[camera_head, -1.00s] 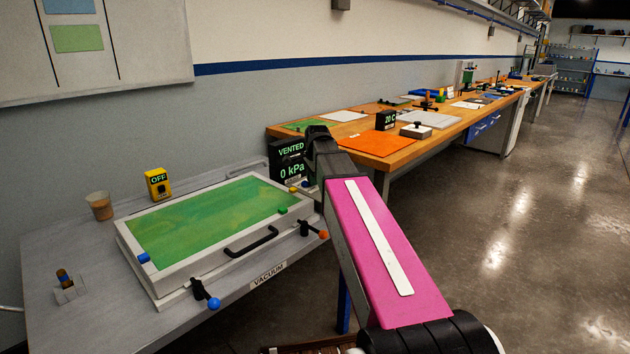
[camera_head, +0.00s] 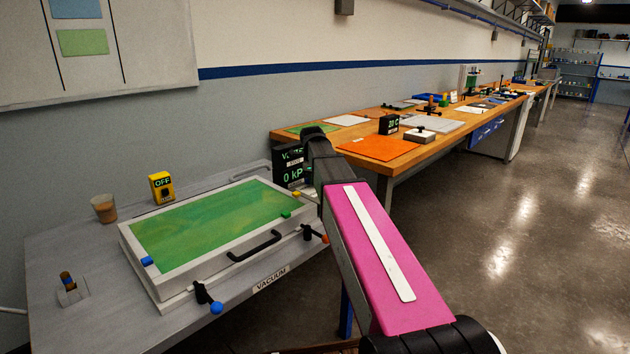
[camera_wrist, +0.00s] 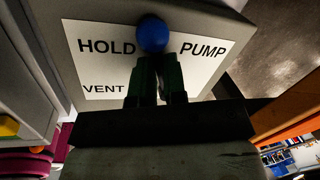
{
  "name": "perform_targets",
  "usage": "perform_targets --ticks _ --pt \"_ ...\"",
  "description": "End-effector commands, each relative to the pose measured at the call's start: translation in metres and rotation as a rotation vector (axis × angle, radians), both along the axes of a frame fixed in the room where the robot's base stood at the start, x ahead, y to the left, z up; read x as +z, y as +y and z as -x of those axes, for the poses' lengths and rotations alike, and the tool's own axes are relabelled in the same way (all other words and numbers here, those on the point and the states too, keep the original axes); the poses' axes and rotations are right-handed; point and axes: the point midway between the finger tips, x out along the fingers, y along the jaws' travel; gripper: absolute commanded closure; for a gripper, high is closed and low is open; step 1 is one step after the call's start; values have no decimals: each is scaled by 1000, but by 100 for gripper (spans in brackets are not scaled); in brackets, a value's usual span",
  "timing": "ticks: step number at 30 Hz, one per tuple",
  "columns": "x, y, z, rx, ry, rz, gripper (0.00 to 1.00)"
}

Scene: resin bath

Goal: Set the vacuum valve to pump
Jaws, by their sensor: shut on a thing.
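In the wrist view, a round blue knob (camera_wrist: 153,33) sits over a white label plate (camera_wrist: 100,62) reading HOLD, PUMP and VENT. The knob lies between the words HOLD and PUMP, closer to HOLD. My gripper (camera_wrist: 156,65) is shut on the knob's lever just below the ball; the fingers hide most of the lever. In the head view, my arm hides the gripper and the valve. The black gauge display (camera_head: 287,165) is partly covered by my arm and reads about 0 kPa; its upper word is cut off.
The white vacuum chamber (camera_head: 190,276) with a green top stands on the grey table (camera_head: 85,315). Its clamps have a blue ball (camera_head: 216,307) and an orange ball (camera_head: 325,238). A yellow OFF switch box (camera_head: 162,187) and a cup (camera_head: 103,209) stand behind.

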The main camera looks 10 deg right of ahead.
Motion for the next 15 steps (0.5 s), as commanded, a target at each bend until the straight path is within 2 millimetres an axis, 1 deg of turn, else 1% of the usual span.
perform_targets --ticks 6,15 --pt "0 -1 -2 -37 0 0 100" --pt "0 -1 -2 -41 0 0 100"
